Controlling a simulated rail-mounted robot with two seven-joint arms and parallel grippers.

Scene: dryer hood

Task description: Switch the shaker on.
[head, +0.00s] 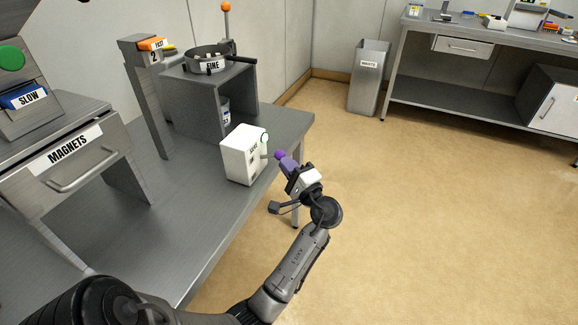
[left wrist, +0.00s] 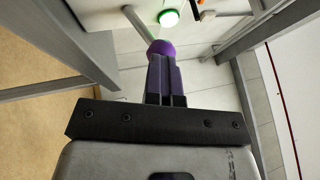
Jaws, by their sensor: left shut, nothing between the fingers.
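A white switch box (head: 242,155) stands at the right edge of the grey bench, with small dark lettering that I cannot read. A short pale lever (head: 265,156) sticks out of its right side and ends in a purple knob (head: 279,154). In the left wrist view the knob (left wrist: 161,48) is just beyond my fingertips, with a lit green lamp (left wrist: 168,18) above it. My left gripper (head: 286,161) is shut and empty, its purple-grey fingers (left wrist: 163,73) touching or almost touching the knob. My right gripper is not in view.
A sieve marked FINE (head: 207,60) sits on a grey stand behind the box. A MAGNETS drawer unit (head: 66,150) and a grey post (head: 146,95) stand to the left. A waste bin (head: 369,80) and a second bench (head: 455,96) are farther back. The floor at right is clear.

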